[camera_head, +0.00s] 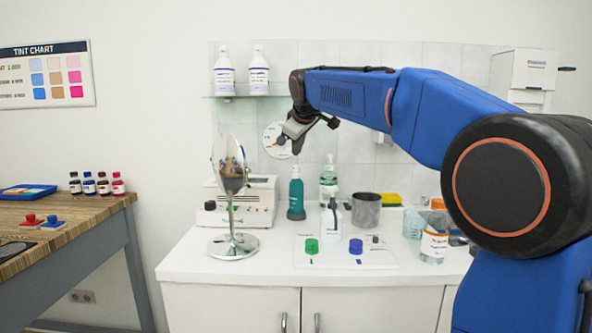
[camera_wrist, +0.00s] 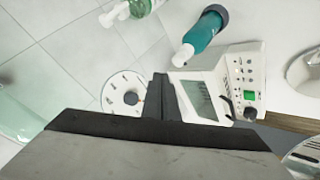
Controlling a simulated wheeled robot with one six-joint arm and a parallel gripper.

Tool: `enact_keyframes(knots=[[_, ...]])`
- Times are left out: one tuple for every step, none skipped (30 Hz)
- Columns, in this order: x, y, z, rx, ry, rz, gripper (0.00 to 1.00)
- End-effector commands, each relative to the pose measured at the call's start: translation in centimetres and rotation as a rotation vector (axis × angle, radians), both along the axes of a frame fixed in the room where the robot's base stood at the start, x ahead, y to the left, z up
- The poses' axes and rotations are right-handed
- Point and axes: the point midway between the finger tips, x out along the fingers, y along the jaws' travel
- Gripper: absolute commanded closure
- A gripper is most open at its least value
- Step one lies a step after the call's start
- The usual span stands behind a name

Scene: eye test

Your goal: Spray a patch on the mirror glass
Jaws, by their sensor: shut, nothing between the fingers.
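The mirror (camera_head: 230,165) is a round tilted glass on a thin metal post with a round base (camera_head: 233,247), at the counter's left in the head view. A teal bottle (camera_head: 296,190) stands right of it; it also shows in the wrist view (camera_wrist: 207,30) with a pale top. A clear green pump bottle (camera_head: 328,183) stands behind to the right. A small white bottle with a dark top (camera_head: 332,222) stands in front. I cannot tell which is the sprayer. My gripper (camera_head: 284,142) is shut and empty, above the counter, right of the mirror and apart from it.
A white device (camera_head: 250,205) stands behind the mirror. A shelf (camera_head: 240,97) holds two bottles. The front left counter is clear.

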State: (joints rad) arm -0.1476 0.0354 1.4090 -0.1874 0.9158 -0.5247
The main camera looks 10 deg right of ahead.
Motion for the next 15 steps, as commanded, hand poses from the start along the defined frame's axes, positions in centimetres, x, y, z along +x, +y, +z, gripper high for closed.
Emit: enact_keyframes(knots=[[0.0, 0.0, 0.4, 0.0, 0.0, 0.0, 1.0], [0.0, 0.0, 0.7, 0.0, 0.0, 0.0, 1.0], [0.0, 0.0, 1.0, 0.0, -0.001, 0.0, 1.0], [0.0, 0.0, 1.3, 0.0, -0.001, 0.0, 1.0], [0.0, 0.0, 1.5, 0.0, -0.001, 0.001, 1.0], [0.0, 0.0, 1.8, 0.0, 0.0, 0.0, 1.0], [0.0, 0.0, 2.0, 0.0, -0.001, 0.001, 1.0], [0.0, 0.0, 2.3, 0.0, -0.001, 0.001, 1.0], [0.0, 0.0, 2.6, 0.0, -0.001, 0.001, 1.0], [0.0, 0.0, 2.8, 0.0, -0.001, 0.001, 1.0], [0.0, 0.0, 3.1, 0.0, -0.001, 0.001, 1.0], [0.0, 0.0, 3.4, 0.0, -0.001, 0.001, 1.0], [0.0, 0.0, 3.6, 0.0, -0.001, 0.001, 1.0], [0.0, 0.0, 3.8, 0.0, 0.0, 0.0, 1.0], [0.1, 0.0, 4.1, 0.0, -0.001, 0.001, 1.0]])
